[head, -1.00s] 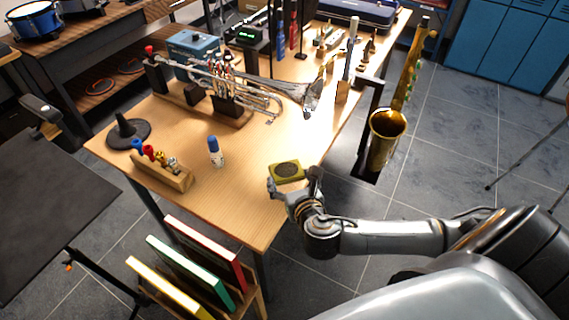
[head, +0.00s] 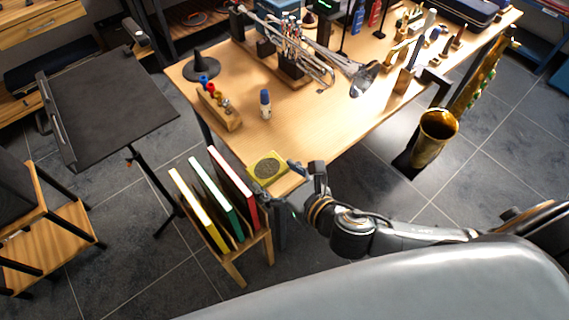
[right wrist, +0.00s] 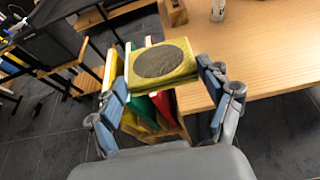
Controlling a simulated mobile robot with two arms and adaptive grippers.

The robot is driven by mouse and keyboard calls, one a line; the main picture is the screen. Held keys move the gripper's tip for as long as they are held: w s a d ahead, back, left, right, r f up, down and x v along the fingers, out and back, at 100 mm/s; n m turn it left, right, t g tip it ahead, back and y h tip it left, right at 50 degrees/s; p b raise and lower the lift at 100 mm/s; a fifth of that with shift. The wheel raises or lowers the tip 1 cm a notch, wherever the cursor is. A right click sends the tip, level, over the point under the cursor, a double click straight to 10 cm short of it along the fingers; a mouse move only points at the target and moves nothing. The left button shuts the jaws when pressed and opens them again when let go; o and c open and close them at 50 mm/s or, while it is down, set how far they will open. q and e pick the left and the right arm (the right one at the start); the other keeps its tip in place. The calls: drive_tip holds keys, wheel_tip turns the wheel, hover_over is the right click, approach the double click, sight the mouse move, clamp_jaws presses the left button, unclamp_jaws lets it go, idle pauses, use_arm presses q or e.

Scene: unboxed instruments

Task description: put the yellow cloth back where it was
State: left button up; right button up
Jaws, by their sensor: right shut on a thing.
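The yellow cloth (head: 267,168) is a folded square with a dark round patch. It shows large in the right wrist view (right wrist: 160,62), between the fingers. My right gripper (head: 284,176) is shut on the cloth and holds it flat at the table's near left corner, close to the book rack. In the right wrist view the gripper (right wrist: 166,80) has one finger on each side of the cloth. I cannot tell whether the cloth touches the tabletop. My left gripper is not in view.
A rack with red (head: 234,186), green (head: 217,199) and yellow (head: 199,205) books stands below the table corner. A blue-capped bottle (head: 265,104), a mouthpiece block (head: 219,109) and a trumpet (head: 300,55) are on the wooden table (head: 320,125). A black music stand (head: 105,105) is at left.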

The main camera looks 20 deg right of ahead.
sight(289, 170)
drive_tip(key=w, duration=0.1)
drive_tip(key=w+d+f, duration=0.1)
drive_tip(key=w, duration=0.1)
drive_tip(key=w+d+f, duration=0.1)
drive_tip(key=shift+w+d, duration=0.15)
drive_tip(key=shift+d, duration=0.1)
drive_tip(key=w+f, duration=0.1)
drive_tip(key=w+d+f, duration=0.1)
drive_tip(key=f, duration=0.1)
drive_tip(key=w+d+f, duration=0.1)
drive_tip(key=w+f, duration=0.1)
drive_tip(key=shift+d+f+b, duration=0.2)
drive_tip(key=shift+d+b, duration=0.05)
drive_tip(key=shift+b, duration=0.05)
drive_tip(key=shift+w+d+f, duration=0.2)
drive_tip(key=shift+w+f, duration=0.15)
drive_tip(key=shift+f, duration=0.15)
wheel_tip(289, 170, down, 2)
drive_tip(key=shift+f, duration=0.25)
drive_tip(key=shift+w+f, duration=0.1)
drive_tip(key=shift+f, duration=0.15)
use_arm(q)
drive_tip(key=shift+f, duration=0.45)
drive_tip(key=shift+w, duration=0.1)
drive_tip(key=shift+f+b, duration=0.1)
drive_tip(key=shift+b, duration=0.2)
use_arm(e)
drive_tip(key=shift+f, duration=0.2)
